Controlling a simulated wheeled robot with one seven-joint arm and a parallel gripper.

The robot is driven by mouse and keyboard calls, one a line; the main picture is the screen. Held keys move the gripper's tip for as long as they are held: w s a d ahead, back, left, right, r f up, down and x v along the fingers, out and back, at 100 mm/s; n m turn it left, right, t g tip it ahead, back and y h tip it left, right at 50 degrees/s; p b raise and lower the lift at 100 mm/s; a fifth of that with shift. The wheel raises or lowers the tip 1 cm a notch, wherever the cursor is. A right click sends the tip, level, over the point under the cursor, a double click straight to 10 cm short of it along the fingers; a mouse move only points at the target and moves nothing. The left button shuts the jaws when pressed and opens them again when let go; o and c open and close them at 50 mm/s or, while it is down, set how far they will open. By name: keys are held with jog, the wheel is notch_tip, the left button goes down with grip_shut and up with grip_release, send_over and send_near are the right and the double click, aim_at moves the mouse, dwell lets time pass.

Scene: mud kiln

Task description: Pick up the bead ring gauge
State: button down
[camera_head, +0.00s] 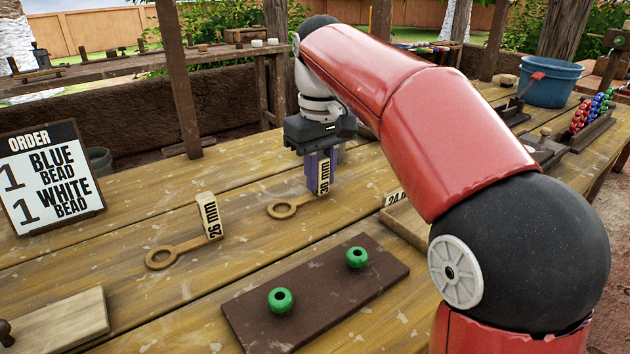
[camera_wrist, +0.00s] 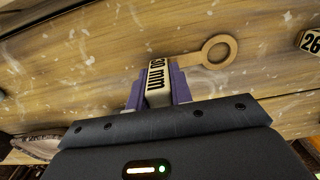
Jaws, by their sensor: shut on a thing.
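A bead ring gauge with a tan ring (camera_head: 283,210) and an upright white block (camera_head: 323,178) marked "30 mm" is at the middle of the wooden table. My gripper (camera_head: 322,172) points down and its purple fingers are shut on the block. In the wrist view the block (camera_wrist: 158,82) sits between both fingers, and the ring (camera_wrist: 219,50) extends to the upper right. The ring looks on or very near the tabletop; I cannot tell if it is lifted. A second gauge (camera_head: 162,257), marked "26 mm", lies to the left. A block marked "24" (camera_head: 393,199) is partly hidden behind my arm.
A dark board (camera_head: 318,300) with two green beads (camera_head: 280,300) lies in front. An order sign (camera_head: 50,178) asking for one blue and one white bead stands at left. A blue bucket (camera_head: 552,84) and a rack of coloured beads (camera_head: 590,110) are at back right.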

notch_tip(320, 180, up, 10)
jog(key=shift+f+p, duration=0.15)
jog(key=shift+p, duration=0.6)
jog(key=shift+r, duration=0.2)
dwell(0.4)
